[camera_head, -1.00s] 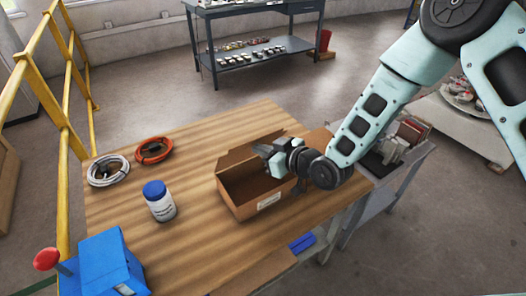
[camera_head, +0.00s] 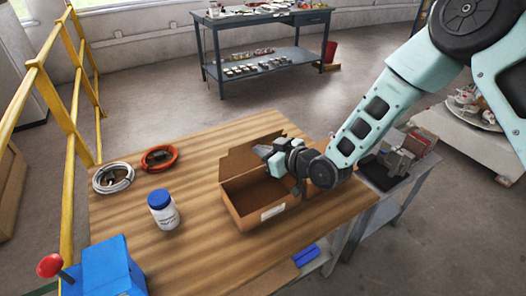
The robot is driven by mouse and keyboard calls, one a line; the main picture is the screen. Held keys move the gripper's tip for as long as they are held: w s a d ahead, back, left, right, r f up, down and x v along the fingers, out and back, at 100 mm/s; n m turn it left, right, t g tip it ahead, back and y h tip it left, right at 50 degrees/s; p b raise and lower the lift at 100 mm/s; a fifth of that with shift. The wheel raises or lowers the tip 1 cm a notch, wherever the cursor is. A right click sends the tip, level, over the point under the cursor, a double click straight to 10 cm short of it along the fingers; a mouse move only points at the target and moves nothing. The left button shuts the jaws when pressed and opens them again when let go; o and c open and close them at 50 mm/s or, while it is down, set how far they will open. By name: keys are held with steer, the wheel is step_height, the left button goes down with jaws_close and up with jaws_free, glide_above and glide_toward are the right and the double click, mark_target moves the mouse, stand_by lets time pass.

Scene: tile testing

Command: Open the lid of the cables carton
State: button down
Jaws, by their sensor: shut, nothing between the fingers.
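The cables carton (camera_head: 262,214) is a brown cardboard box on the wooden table, with a white label on its front. Its top is open and its inside looks empty where I can see it. A flap (camera_head: 250,157) stands up along its back side. My gripper (camera_head: 270,155) is over the carton's back right part, close to that flap, and holds nothing. My wrist hides the carton's right side and part of another brown flap there. I cannot tell whether the gripper touches the cardboard.
On the table (camera_head: 190,262) are a white coiled cable (camera_head: 113,178), an orange coiled cable (camera_head: 159,158), a white jar with a blue lid (camera_head: 163,210) and a blue box (camera_head: 108,268) with a red knob. A yellow railing (camera_head: 72,150) runs along the left. A workbench (camera_head: 262,50) stands behind.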

mark_target(257, 141)
steer(key=shift+w, duration=0.1)
steer(key=shift+w+a+r, duration=0.3)
steer(key=shift+w+a, duration=0.1)
steer(key=shift+w, duration=0.15)
steer(key=shift+w+a+r, duration=0.3)
steer(key=shift+w+a, duration=0.1)
steer(key=shift+w, duration=0.1)
steer(key=shift+w+b, duration=0.1)
steer(key=shift+b, duration=0.25)
steer(key=shift+w+a+r+b, duration=0.2)
steer(key=shift+w+a, duration=0.2)
steer(key=shift+w, duration=0.15)
steer(key=shift+w+a+r+b, duration=0.2)
steer(key=shift+w+a, duration=0.2)
steer(key=shift+w, duration=0.25)
steer(key=shift+w+a+b, duration=0.45)
steer(key=shift+w+a, duration=0.05)
steer(key=shift+w, duration=0.2)
steer(key=shift+r, duration=0.1)
